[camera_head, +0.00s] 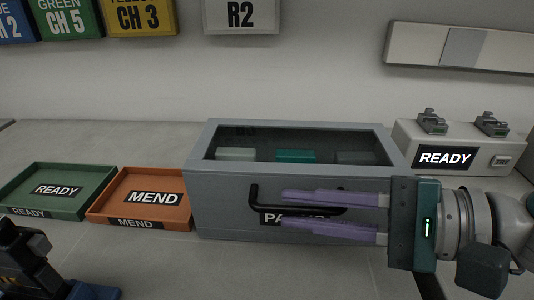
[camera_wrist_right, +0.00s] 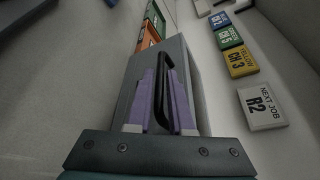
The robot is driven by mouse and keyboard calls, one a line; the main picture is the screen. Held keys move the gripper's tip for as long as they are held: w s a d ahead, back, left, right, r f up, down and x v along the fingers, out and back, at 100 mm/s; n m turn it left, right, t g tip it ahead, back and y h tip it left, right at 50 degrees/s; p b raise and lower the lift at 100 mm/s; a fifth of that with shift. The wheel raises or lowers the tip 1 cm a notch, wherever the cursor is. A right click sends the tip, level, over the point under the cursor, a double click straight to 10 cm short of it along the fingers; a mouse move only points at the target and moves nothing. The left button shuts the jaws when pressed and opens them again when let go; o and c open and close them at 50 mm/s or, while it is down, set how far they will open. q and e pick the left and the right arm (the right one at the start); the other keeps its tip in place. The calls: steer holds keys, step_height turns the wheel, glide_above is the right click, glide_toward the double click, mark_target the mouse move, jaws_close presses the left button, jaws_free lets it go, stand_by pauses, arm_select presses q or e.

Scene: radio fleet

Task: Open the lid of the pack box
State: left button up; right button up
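The grey pack box (camera_head: 222,215) stands in the middle of the head view, its label partly hidden by my gripper. Its top is a grey frame around a dark window, with several blocks showing beneath. The lid looks closed. A black bar handle (camera_head: 254,198) is on the front; it also shows in the right wrist view (camera_wrist_right: 162,85). My right gripper (camera_head: 285,208) reaches in from the right with two purple fingers apart, one on each side of the handle bar. A gap shows between them, and contact cannot be told.
Left of the box lie an orange MEND tray (camera_head: 139,222) and a green READY tray (camera_head: 85,198). A grey READY stand (camera_head: 480,157) with two small devices is at the back right. A dark object (camera_head: 22,255) with blue beside it is cut off bottom left.

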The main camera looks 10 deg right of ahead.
jaws_close()
stand_by(1.0)
